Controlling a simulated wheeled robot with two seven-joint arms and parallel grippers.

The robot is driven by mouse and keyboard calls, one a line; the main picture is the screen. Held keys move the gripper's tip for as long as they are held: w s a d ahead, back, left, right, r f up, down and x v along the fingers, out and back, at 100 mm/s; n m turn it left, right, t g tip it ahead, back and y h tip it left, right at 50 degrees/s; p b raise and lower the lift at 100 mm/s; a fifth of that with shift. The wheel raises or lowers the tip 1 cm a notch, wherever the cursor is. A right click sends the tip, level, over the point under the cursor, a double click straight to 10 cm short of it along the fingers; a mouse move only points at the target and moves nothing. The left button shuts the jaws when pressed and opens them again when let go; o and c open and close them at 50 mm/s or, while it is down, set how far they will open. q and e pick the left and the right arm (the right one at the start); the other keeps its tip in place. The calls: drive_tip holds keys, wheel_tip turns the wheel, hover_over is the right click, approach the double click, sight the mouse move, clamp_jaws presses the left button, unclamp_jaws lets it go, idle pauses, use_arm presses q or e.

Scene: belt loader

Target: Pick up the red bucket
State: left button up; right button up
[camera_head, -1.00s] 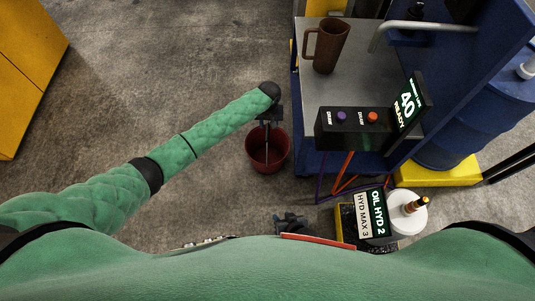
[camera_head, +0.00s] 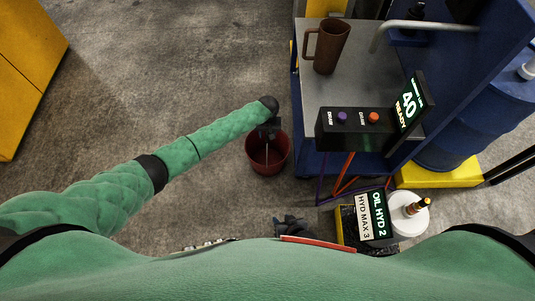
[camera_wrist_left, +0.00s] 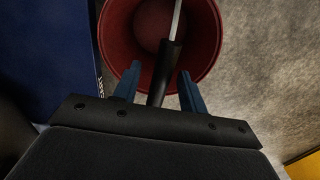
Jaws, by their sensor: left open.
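The red bucket (camera_head: 281,159) stands on the concrete floor, left of the blue cart. It also fills the top of the left wrist view (camera_wrist_left: 118,32). Its handle, a pale metal bail with a black grip (camera_wrist_left: 165,72), crosses the bucket's opening. My left gripper (camera_head: 268,139) is over the bucket's far side in the head view. In the left wrist view its blue fingers (camera_wrist_left: 160,77) are open, one on each side of the black grip, with gaps showing. My right gripper (camera_head: 290,226) is a dark shape low in the head view, apart from the bucket, its jaws unclear.
The blue cart (camera_head: 310,162) stands close to the bucket's right, with a brown jug (camera_head: 326,46) and a button box (camera_head: 350,130) on top. Purple and red hoses (camera_head: 346,165) hang below. Floor (camera_head: 200,60) to the left is clear.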

use_arm(q)
clamp_jaws()
drive_tip(key=shift+r, duration=0.1)
